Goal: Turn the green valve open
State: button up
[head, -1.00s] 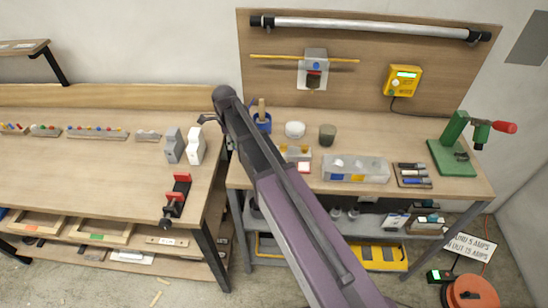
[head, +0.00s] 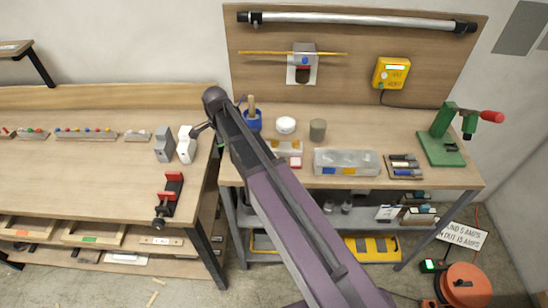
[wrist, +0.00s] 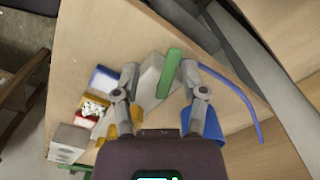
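A green bar (wrist: 169,72) shows in the wrist view between my gripper's fingers, beside a pale grey block (wrist: 150,80). It may be the green valve's handle, but I cannot tell. My gripper (wrist: 160,72) has its fingers spread apart, with no clear contact on the bar. In the head view my gripper (head: 203,128) is small and partly hidden by my arm, beside a white block (head: 187,145) at the left bench's right end. No green valve is clearly visible in the head view.
A blue curved strip (wrist: 240,95) lies right of the fingers. The left bench (head: 90,180) and right bench (head: 380,130) stand close together. A green press (head: 440,147) with a red handle stands far right. A yellow box (head: 391,73) hangs on the back panel.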

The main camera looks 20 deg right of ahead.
jog(key=n, duration=0.1)
jog(key=s+n, duration=0.1)
jog(key=n, duration=0.1)
jog(key=d+n, duration=0.1)
jog(key=n, duration=0.1)
jog(key=shift+s, duration=0.25)
jog(key=n, duration=0.1)
jog(key=d+n, duration=0.1)
jog(key=n, duration=0.2)
jog(key=shift+s+d+n, duration=0.2)
jog(key=shift+s+n, duration=0.2)
jog(key=shift+r+p, duration=0.3)
notch_tip(320, 180, up, 13)
jog(key=p, duration=1.3)
jog(key=s+d+f+n+b, duration=0.2)
jog(key=s+d+f+b, duration=0.2)
jog(key=s, duration=0.3)
jog(key=s+d+f+n+b, duration=0.2)
jog(key=s+d+f+b, duration=0.1)
jog(key=s+d, duration=0.4)
jog(key=shift+f+b, duration=0.35)
jog(key=shift+s, duration=0.1)
